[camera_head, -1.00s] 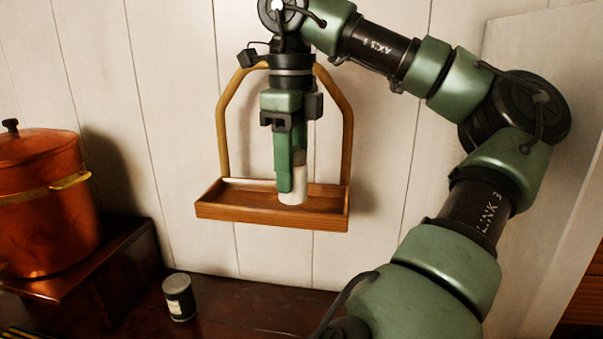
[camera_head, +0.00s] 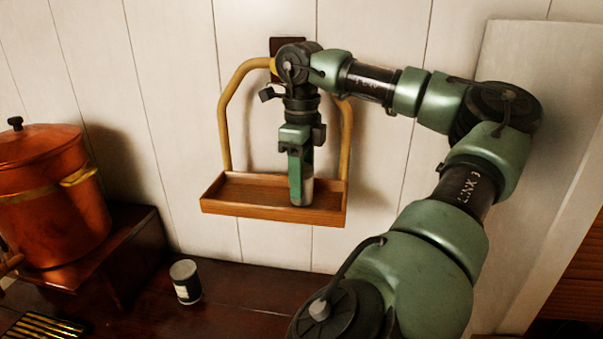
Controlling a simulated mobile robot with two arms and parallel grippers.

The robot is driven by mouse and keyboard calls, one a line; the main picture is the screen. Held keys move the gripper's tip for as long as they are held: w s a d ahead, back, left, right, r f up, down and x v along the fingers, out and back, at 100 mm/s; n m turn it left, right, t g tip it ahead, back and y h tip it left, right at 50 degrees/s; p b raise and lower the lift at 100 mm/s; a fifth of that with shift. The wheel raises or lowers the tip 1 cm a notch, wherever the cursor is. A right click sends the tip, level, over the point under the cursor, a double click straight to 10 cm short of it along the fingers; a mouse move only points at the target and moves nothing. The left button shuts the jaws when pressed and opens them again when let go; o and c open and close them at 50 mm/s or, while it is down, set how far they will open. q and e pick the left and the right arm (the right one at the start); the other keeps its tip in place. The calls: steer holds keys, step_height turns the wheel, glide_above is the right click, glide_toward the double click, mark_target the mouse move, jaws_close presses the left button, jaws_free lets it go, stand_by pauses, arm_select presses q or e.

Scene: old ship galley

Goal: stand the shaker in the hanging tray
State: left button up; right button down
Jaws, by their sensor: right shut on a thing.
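The hanging tray (camera_head: 240,205) is a shallow wooden box on a yellow bail-shaped hanger against the white plank wall, in the middle of the head view. My right gripper (camera_head: 300,192) points down over the tray and is shut on the shaker (camera_head: 308,193), a small pale metallic cylinder held upright. One green finger covers the shaker's left side. The shaker's lower end appears within the tray's outline, near its front wall; I cannot tell whether it touches the tray floor. My left gripper is not in view.
A copper pot (camera_head: 45,200) sits on a raised wooden block (camera_head: 130,250) at left. A slatted brass-coloured item (camera_head: 45,327) lies at the lower left.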

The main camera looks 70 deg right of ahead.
steer(key=shift+d+f, duration=0.1)
steer(key=shift+d, duration=0.1)
steer(key=shift+a+f+b, duration=0.1)
steer(key=shift+f+b, duration=0.05)
steer(key=shift+b, duration=0.15)
steer(key=c, duration=0.8)
jaws_free()
step_height(320, 180, up, 12)
steer(key=shift+r, duration=0.2)
